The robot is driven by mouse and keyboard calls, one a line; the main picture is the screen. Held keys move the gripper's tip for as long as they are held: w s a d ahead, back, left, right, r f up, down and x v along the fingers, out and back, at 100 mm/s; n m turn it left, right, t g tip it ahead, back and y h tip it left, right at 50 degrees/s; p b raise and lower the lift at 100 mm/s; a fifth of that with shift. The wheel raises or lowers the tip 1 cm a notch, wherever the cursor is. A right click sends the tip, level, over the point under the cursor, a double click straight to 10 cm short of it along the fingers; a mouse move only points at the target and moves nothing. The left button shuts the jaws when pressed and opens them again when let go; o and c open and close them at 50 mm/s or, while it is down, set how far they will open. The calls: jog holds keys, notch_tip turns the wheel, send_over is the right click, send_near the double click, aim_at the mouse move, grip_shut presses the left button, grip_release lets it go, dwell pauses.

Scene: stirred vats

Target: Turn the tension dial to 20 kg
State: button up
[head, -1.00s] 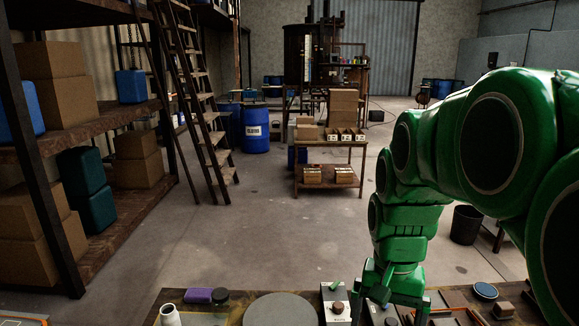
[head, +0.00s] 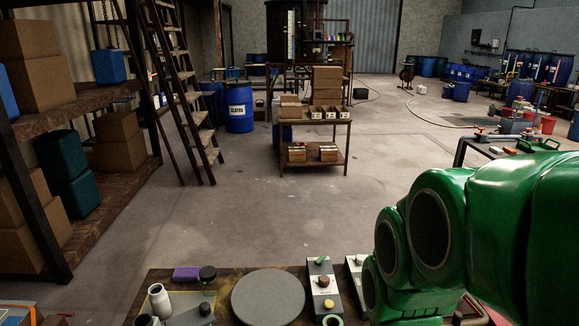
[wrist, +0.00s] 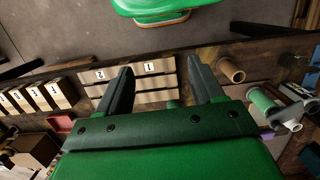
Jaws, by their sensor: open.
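On the bench in the head view stands a narrow grey control box (head: 322,288) with a green lever on top, a brown knob (head: 323,280) and a yellow knob (head: 328,303). A second pale box (head: 355,270) with a dark knob stands to its right, partly hidden by my arm. I cannot tell which knob is the tension dial, and no kg scale is readable. My gripper (wrist: 158,70) is open and empty in the wrist view, its fingers spread above wooden bins labelled 2 and 1 (wrist: 125,72). No dial is recognisable in the wrist view.
A round grey plate (head: 268,297), a white spool (head: 159,300) and a purple block (head: 186,273) are on the bench. The wrist view shows a green spool (wrist: 265,102) and a brown spool (wrist: 231,69) at right. Open floor (head: 210,235) lies beyond the bench.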

jog(key=w+d+r+n, duration=0.2)
jog(key=w, duration=1.4)
jog(key=n+t, duration=0.2)
jog(key=n, duration=0.3)
send_over(360, 256)
jog(key=f, duration=2.1)
jog(key=shift+s+a+f, duration=0.1)
jog(key=shift+s+a, duration=0.05)
jog(key=shift+s, duration=0.2)
jog(key=shift+w+f+n, duration=0.2)
jog(key=shift+f+n, duration=0.1)
jog(key=shift+f, duration=3.85)
jog(key=c, duration=1.1)
jog(key=shift+o, duration=0.2)
